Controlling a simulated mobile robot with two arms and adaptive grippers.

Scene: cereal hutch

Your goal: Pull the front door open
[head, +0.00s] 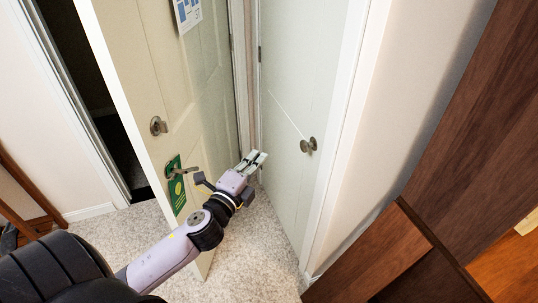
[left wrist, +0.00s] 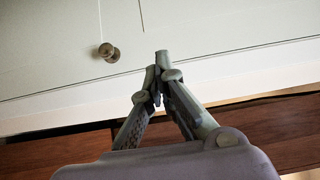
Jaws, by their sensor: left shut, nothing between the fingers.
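The front door (head: 130,60) is a cream panelled door that stands swung open into the room, with a dark opening (head: 100,110) to its left. It has a round lock (head: 158,126) and, below, a lever handle (head: 183,171) with a green hanger tag (head: 175,190). My left gripper (head: 256,158) is to the right of the lever, apart from it, between this door and a second door. In the left wrist view my left gripper (left wrist: 160,62) is shut and empty, with a round knob beyond it. My right gripper is not in view.
A pale second door (head: 292,90) with a round knob (head: 308,145) is closed to the right. A dark wooden cabinet (head: 455,110) fills the right side. A wooden piece of furniture (head: 25,190) stands at far left. Speckled carpet (head: 255,250) is clear between the doors.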

